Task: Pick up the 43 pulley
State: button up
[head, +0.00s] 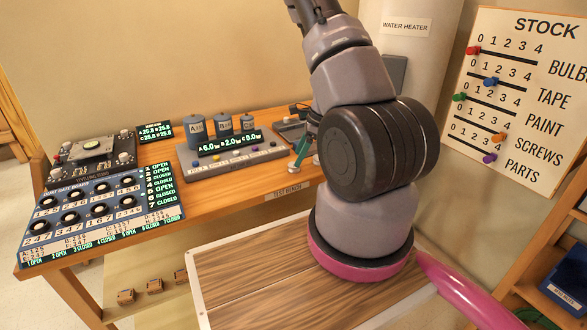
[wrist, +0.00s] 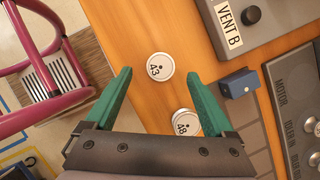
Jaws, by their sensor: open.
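The 43 pulley (wrist: 160,66) is a small white disc marked "43". In the wrist view it lies on the wooden bench top (wrist: 150,22), apart from my gripper. My gripper (wrist: 158,82) is open, with a green finger on each side of the view and nothing held between them. The 43 pulley sits ahead of the gap, nearer the tips. A second white disc (wrist: 185,122), marked "48", lies near the right finger and seems to have another disc under it.
A grey panel labelled "VENT B" (wrist: 240,15) and a small blue block (wrist: 238,84) stand right of the pulleys. A dark motor panel (wrist: 298,105) lies further right. The test bench (head: 225,196) also holds a gauge console (head: 230,155) and the dust gate board (head: 100,215).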

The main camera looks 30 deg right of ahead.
jog(key=shift+x, duration=1.9)
grip_shut()
